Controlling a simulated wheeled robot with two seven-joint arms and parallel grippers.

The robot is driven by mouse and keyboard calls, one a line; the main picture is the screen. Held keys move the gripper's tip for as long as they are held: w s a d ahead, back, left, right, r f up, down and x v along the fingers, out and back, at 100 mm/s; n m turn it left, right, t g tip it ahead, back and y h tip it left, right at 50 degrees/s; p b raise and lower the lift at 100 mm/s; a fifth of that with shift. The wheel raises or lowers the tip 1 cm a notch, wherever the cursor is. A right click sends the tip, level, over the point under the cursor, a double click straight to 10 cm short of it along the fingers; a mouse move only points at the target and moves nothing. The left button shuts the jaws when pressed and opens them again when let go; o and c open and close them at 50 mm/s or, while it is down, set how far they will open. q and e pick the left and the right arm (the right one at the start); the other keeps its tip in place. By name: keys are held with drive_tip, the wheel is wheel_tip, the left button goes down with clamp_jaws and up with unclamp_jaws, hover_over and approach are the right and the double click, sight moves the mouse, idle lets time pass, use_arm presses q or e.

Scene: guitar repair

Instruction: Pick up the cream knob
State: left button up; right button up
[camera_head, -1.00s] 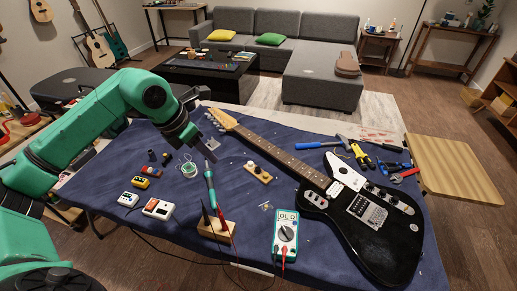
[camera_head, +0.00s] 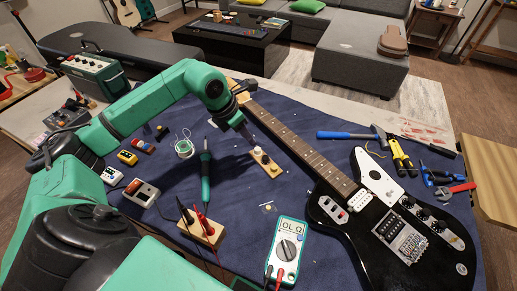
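A small wooden block (camera_head: 271,172) lies on the blue cloth left of the guitar neck. It bears a row of small knobs. A pale, cream-looking knob (camera_head: 257,150) stands at its far end, with a darker knob (camera_head: 266,159) nearer; the exact shades are hard to tell. My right gripper is not in view.
A black guitar (camera_head: 385,230) lies to the right. A teal soldering iron (camera_head: 205,175), a wooden stand with probes (camera_head: 203,232) and a multimeter (camera_head: 287,250) stand nearby. Small pedals (camera_head: 128,157) lie to the left.

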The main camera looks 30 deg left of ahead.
sight(256, 149)
use_arm(q)
drive_tip(key=p+x, duration=0.1)
drive_tip(key=x, duration=0.6)
drive_tip(key=shift+a, duration=0.1)
drive_tip(key=shift+f, duration=0.45)
clamp_jaws()
drive_tip(key=shift+r, duration=0.1)
wheel_tip(256, 149, up, 20)
